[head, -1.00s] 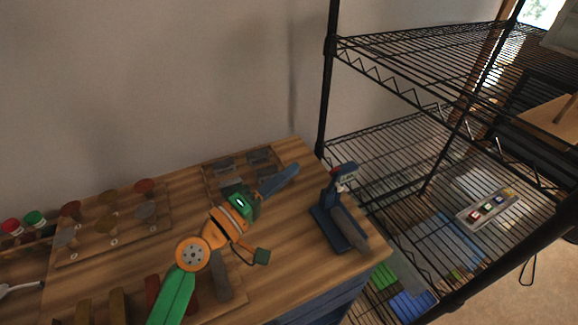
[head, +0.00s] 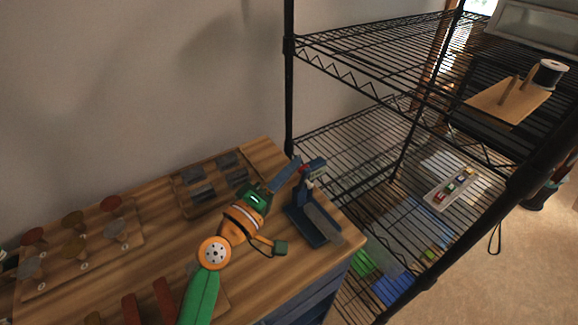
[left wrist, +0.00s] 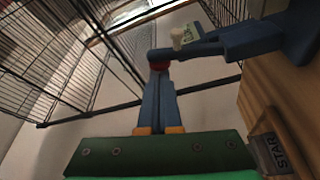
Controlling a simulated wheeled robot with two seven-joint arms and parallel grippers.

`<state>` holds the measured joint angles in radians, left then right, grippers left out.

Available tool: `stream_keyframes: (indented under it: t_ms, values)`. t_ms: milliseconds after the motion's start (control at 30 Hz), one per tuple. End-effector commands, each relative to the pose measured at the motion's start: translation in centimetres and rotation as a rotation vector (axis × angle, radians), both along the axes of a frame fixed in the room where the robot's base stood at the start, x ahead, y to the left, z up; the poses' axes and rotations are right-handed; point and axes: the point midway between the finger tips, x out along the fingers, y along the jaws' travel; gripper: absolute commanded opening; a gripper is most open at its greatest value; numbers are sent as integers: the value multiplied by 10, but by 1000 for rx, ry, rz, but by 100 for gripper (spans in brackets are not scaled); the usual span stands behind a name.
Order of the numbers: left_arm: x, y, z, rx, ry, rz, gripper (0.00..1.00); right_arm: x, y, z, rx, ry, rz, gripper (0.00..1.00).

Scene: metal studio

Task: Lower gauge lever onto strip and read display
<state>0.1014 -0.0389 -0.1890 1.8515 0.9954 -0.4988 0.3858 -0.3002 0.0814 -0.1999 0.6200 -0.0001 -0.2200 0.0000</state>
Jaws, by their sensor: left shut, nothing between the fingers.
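The blue gauge (head: 296,210) stands near the right end of the wooden table, with a small display head (head: 317,169) at its top. It also shows in the left wrist view (left wrist: 255,40), where a pale part (left wrist: 186,36) sits on its arm. The display reading is too small to tell. A grey bar-like strip (head: 321,224) lies along the gauge's base. My left gripper (head: 296,161) is shut and empty, its blue fingertips beside the gauge's upper part. In the left wrist view the tips (left wrist: 160,72) are at a small red part (left wrist: 160,65); touching cannot be told.
A black wire shelf (head: 290,80) rises just behind and right of the gauge. A tray of grey blocks (head: 205,190) lies left of my gripper. A board with round knobs (head: 75,240) is farther left. A small tray (head: 440,198) sits on the shelf.

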Motion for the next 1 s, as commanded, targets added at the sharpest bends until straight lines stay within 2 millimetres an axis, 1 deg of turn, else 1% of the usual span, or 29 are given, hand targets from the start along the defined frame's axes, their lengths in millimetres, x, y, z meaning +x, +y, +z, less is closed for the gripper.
stream_keyframes:
  t_ms: [667,833,1000]
  values:
    - [-9,-6,-2,82,-111,-1,0,0,2,-9,2,-1,-1,70]
    - [-15,-11,-4,78,-109,-1,0,0,2,-13,2,-1,-1,70]
    - [-25,-18,-6,79,-107,-1,0,0,2,-13,3,0,-1,70]
